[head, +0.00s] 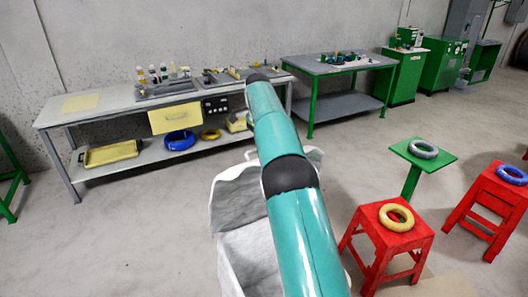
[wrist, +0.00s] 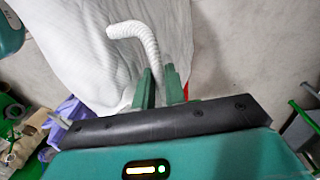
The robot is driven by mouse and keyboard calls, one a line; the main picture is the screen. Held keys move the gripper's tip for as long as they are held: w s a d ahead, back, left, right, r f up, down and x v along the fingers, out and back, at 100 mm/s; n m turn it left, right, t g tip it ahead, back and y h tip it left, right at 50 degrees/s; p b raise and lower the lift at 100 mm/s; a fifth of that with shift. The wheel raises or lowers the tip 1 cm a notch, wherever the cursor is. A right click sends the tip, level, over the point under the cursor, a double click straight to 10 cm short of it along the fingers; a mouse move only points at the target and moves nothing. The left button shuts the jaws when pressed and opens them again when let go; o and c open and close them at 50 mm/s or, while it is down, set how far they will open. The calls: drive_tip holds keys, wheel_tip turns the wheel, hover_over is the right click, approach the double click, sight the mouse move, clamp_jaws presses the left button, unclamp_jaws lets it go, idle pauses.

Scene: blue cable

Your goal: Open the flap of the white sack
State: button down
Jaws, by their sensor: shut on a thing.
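The white sack (head: 247,255) stands on the floor in the middle of the head view, partly hidden behind my arm. A loose white and grey panel, apparently its flap (head: 232,200), stands up at its far side. In the wrist view, white fabric of the sack (wrist: 75,45) fills the upper left. A curved white ribbed loop or cord (wrist: 140,38) arcs in front of it and runs down to my gripper (wrist: 161,82). The green fingers are shut on this loop. My gripper is hidden in the head view.
A long workbench (head: 110,110) with tools stands by the wall, a green-legged table (head: 340,65) beside it. Red stools (head: 390,240) (head: 495,195) and a green stand (head: 415,160) with cable coils are at right. Blurred coloured things (wrist: 65,120) show low left in the wrist view.

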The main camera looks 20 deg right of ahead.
drive_tip(key=shift+w+a+r, duration=0.15)
drive_tip(key=shift+w, duration=0.45)
drive_tip(key=c, duration=1.5)
unclamp_jaws()
drive_tip(key=shift+o, duration=0.2)
drive_tip(key=shift+r, duration=0.2)
